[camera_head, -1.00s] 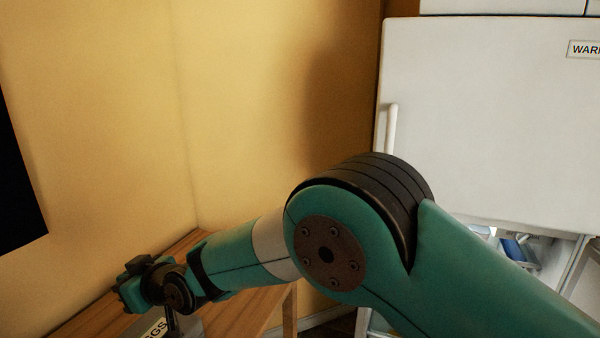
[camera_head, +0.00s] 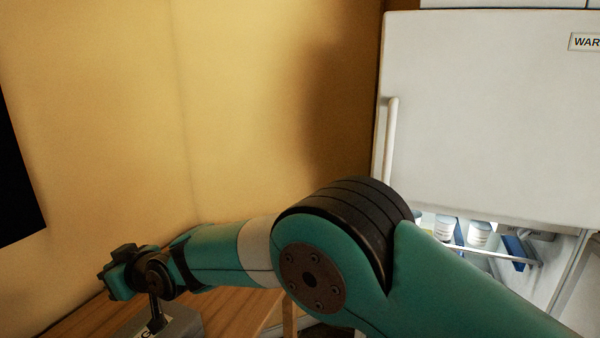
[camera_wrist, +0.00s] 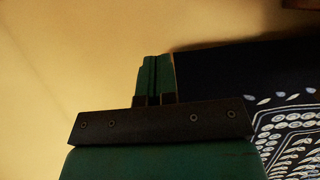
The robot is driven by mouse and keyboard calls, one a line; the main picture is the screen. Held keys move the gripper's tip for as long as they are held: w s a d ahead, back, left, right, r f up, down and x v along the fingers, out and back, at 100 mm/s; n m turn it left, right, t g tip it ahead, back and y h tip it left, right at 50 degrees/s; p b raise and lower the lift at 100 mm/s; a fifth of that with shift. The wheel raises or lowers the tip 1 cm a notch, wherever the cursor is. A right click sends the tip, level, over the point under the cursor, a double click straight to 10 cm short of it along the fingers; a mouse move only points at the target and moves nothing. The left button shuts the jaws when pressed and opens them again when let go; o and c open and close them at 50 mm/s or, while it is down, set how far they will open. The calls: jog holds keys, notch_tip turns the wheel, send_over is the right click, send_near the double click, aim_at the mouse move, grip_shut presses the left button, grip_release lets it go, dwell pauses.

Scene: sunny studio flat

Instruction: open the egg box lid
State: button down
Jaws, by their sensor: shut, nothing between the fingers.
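A grey box (camera_head: 186,324) with a partly visible pale label, taken to be the egg box, sits on the wooden surface at the bottom of the head view. Its lower part is cut off, and I cannot tell how its lid stands. A dark upright piece (camera_head: 157,316) rises between the box and my wrist; I cannot tell which it belongs to. My gripper (camera_wrist: 156,62) is shut and empty in the wrist view, with its green fingers together against the yellow wall. In the head view my wrist is above and slightly left of the box. The box is not in the wrist view.
The wooden surface (camera_head: 235,308) runs along the yellow wall (camera_head: 270,90). A dark patterned panel (camera_wrist: 285,90) is close on the right in the wrist view. A white fridge (camera_head: 490,110) stands at right, with lit shelves holding white jars (camera_head: 479,233) below.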

jog(key=shift+r+b+x, duration=0.15)
jog(key=shift+b+x, duration=0.25)
jog(key=shift+x, duration=0.4)
jog(key=shift+r+b+x, duration=0.1)
jog(key=shift+b+x, duration=0.25)
jog(key=shift+x, duration=0.4)
jog(key=shift+w+a, duration=0.1)
